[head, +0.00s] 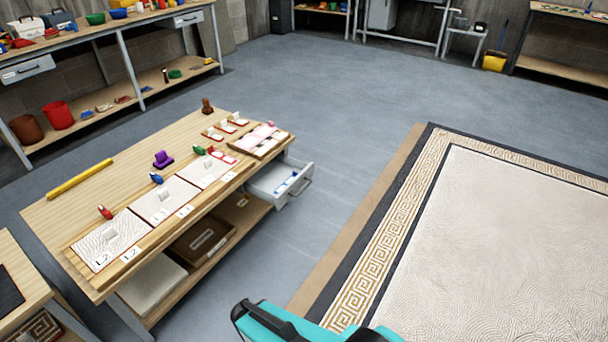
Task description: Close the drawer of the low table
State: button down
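The low table (125,172) stands left of centre with a pale wooden top. Its drawer (275,184) is at the right end of the near long side, under the top. The drawer is pulled out and open, light grey, with a bar handle (300,187) on its front. A blue and white item (287,182) lies inside it. No fingers of my gripper can be made out. A teal and black part at the bottom edge looks like part of my own body.
Panels, stamps and a yellow bar (80,178) lie on the table top. A brown box (203,240) is on its lower shelf. Grey floor (335,170) is clear right of the drawer. A large patterned mosaic (500,240) covers the right floor. Workbenches line the back and left.

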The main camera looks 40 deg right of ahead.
aim_at(262, 184)
jog(key=z, duration=0.15)
jog(key=i, duration=0.95)
jog(key=u, duration=0.1)
